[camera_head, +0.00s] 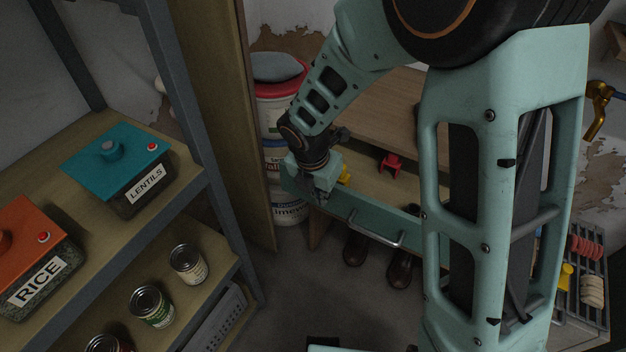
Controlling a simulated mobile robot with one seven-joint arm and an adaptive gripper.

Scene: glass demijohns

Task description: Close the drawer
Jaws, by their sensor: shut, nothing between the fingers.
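The drawer (352,229) is a teal-fronted drawer with a metal bar handle (376,231), set under a wooden tabletop (375,110). It stands pulled out, and its wooden inside shows with a red object (391,164) and a yellow object (344,174) in it. My gripper (323,198) is shut and empty. It is at the left end of the drawer front, left of the handle; I cannot tell whether it touches the front. My arm hides the right part of the drawer.
A shelf on the left holds a lentils box (122,166), a rice box (35,255) and several cans. Stacked buckets (284,125) stand behind my gripper. Brown shoes (399,270) are on the floor under the drawer. A rack (590,275) is at the right.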

